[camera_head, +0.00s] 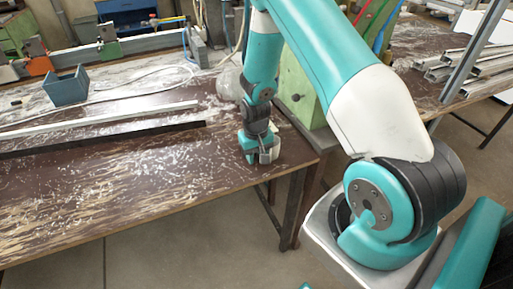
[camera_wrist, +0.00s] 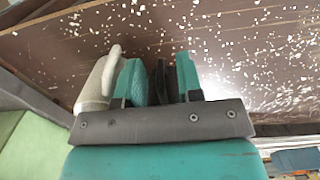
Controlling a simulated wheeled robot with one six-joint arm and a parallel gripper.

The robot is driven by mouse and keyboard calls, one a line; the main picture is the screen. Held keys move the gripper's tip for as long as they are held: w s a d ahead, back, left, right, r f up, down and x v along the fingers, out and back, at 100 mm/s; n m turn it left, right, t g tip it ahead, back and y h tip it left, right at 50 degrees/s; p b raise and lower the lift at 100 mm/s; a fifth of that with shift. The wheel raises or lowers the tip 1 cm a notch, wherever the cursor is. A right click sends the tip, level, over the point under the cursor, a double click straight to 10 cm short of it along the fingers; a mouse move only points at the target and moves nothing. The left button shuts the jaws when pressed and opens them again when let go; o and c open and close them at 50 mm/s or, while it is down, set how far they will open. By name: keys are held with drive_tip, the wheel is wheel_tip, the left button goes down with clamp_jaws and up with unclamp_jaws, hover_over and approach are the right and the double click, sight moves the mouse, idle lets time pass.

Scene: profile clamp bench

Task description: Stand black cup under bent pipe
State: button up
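My gripper (camera_head: 262,154) points down low over the right end of the brown bench, close to its front right corner. In the wrist view its two teal fingers (camera_wrist: 160,80) stand close together with dark surfaces between them. I cannot tell whether these are finger pads or part of a held thing. A pale grey rounded piece (camera_wrist: 97,82) shows beside the left finger; I cannot tell what it is. I cannot make out a black cup or a bent pipe in either view. My arm hides part of the bench behind the gripper.
The brown bench (camera_head: 150,190) is strewn with pale shavings; its front middle is clear. A long light profile (camera_head: 110,115) lies to the left. A blue-grey bin (camera_head: 66,88) stands behind it. A green machine (camera_head: 300,90) stands behind my arm. Metal profiles (camera_head: 480,70) lie on the right bench.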

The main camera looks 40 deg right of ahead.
drive_tip(key=s+a+r+n+b, duration=0.1)
drive_tip(key=a+r, duration=0.2)
drive_tip(key=r, duration=0.5)
drive_tip(key=a+r+n+b, duration=0.1)
drive_tip(key=a+r+b, duration=0.15)
drive_tip(key=r, duration=0.65)
drive_tip(key=s+a+r+n+y, duration=0.2)
drive_tip(key=s+a+r+n, duration=0.2)
drive_tip(key=s+a, duration=0.5)
drive_tip(key=s+a+r+n+y, duration=0.2)
drive_tip(key=s+a+r+n, duration=0.2)
drive_tip(key=s+a+r, duration=0.4)
drive_tip(key=s, duration=0.3)
drive_tip(key=shift+a+r+p, duration=0.35)
drive_tip(key=shift+p, duration=0.05)
